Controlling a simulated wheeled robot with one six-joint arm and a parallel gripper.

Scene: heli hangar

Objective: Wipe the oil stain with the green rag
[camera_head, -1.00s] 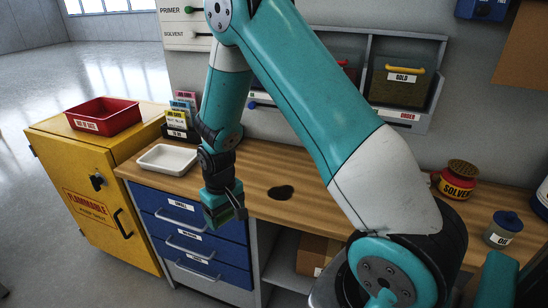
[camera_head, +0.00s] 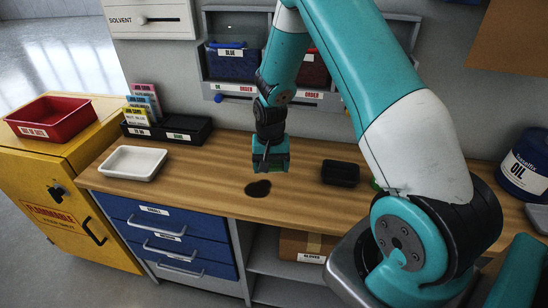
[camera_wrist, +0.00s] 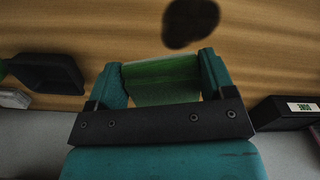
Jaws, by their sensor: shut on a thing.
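The oil stain (camera_head: 258,188) is a dark irregular blot on the wooden bench top, left of the middle in the head view. It also shows in the wrist view (camera_wrist: 190,22), just beyond my fingertips. My gripper (camera_head: 270,168) points down above the bench, just behind the stain. It is shut on the green rag (camera_wrist: 162,80), which spans the gap between the two teal fingers in the wrist view. In the head view the rag is mostly hidden by the fingers. I cannot tell whether the rag touches the bench.
A black tray (camera_head: 340,172) lies right of the stain. A white tray (camera_head: 133,162) stands at the bench's left, before a black card box (camera_head: 168,130). A yellow cabinet (camera_head: 40,175) carries a red bin (camera_head: 52,118). An oil can (camera_head: 525,165) stands far right. Wood around the stain is clear.

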